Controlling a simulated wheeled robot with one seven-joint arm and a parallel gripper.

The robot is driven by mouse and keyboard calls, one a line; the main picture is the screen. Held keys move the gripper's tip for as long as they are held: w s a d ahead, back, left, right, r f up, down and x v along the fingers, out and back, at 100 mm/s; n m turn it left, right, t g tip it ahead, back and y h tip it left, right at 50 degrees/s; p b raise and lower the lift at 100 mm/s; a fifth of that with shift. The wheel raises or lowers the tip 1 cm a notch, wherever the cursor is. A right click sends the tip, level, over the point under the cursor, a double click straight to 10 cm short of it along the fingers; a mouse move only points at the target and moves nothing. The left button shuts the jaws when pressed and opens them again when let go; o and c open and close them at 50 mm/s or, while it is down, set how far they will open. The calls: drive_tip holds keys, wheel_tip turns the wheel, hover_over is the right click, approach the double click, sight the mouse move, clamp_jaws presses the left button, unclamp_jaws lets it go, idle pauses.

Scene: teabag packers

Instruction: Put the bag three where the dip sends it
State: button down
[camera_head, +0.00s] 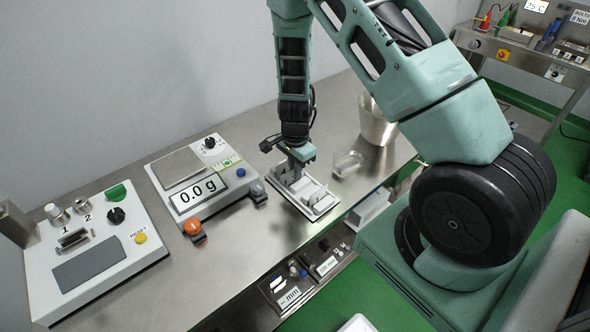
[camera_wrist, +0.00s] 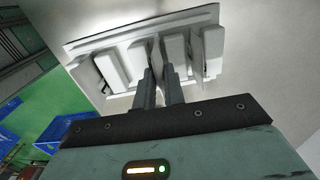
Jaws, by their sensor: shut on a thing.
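A white rack (camera_head: 322,207) stands on the steel bench, with several upright white bags in it. The rack (camera_wrist: 72,46) also shows in the wrist view, with white bags (camera_wrist: 213,48) standing side by side. My gripper (camera_head: 293,174) points down into the rack. In the wrist view its fingers (camera_wrist: 159,76) are close together among the middle bags, shut on a white bag that is mostly hidden by the fingers. I cannot read any number on the bags. A white device (camera_head: 150,255) marked 1, 2 and RESET stands at the left, with a dark panel.
A scale (camera_head: 165,180) reading 0.0 g stands left of the rack, with an orange button (camera_head: 193,228). A clear container (camera_head: 347,163) and a pale bucket (camera_head: 374,127) stand to the right. Bare bench lies in front of the scale.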

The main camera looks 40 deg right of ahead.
drive_tip(key=shift+f, duration=0.35)
drive_tip(key=shift+f, duration=0.15)
drive_tip(key=c, duration=1.5)
unclamp_jaws()
